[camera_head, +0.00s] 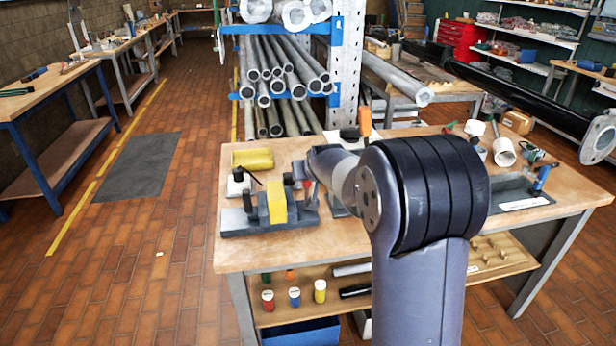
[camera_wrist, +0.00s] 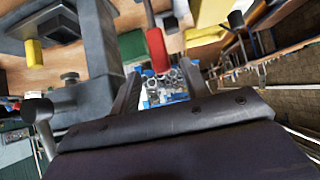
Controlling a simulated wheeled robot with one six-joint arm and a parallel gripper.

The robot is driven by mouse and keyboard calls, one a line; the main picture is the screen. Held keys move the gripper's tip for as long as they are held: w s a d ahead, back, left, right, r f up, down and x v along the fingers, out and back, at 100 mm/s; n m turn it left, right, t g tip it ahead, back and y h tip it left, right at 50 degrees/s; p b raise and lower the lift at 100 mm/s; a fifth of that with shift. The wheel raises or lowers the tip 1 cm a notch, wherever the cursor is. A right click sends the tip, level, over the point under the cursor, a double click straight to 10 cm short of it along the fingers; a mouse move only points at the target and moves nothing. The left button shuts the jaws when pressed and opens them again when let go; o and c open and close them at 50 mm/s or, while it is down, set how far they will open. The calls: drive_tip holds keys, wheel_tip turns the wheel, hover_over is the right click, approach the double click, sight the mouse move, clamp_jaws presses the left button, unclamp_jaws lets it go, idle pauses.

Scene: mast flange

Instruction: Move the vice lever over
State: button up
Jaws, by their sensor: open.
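The vice (camera_head: 242,222) is a dark grey fixture near the left front corner of the wooden workbench, with a yellow block (camera_head: 277,203) upright in it. The red grip also shows small in the head view (camera_head: 308,184), just under my gripper. My gripper (camera_wrist: 161,70) is open, with a finger on either side of the red grip's lower end. I cannot tell whether either finger touches it. In the head view, my arm partly hides the gripper.
The workbench (camera_head: 330,246) also carries a yellow box (camera_head: 253,159) behind the vice and an orange-handled tool (camera_head: 365,122). A white cup (camera_head: 503,151) stands on the right. Metal pipes (camera_head: 285,75) are racked behind. The floor left of the bench is clear around a grey mat (camera_head: 140,165).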

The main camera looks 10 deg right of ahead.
sight(307, 188)
drive_tip(key=shift+v, duration=1.55)
drive_tip(key=p+x, duration=0.1)
drive_tip(key=x, duration=0.9)
drive_tip(key=shift+w+f, duration=0.3)
drive_tip(key=shift+f, duration=0.05)
drive_tip(key=shift+r, duration=0.1)
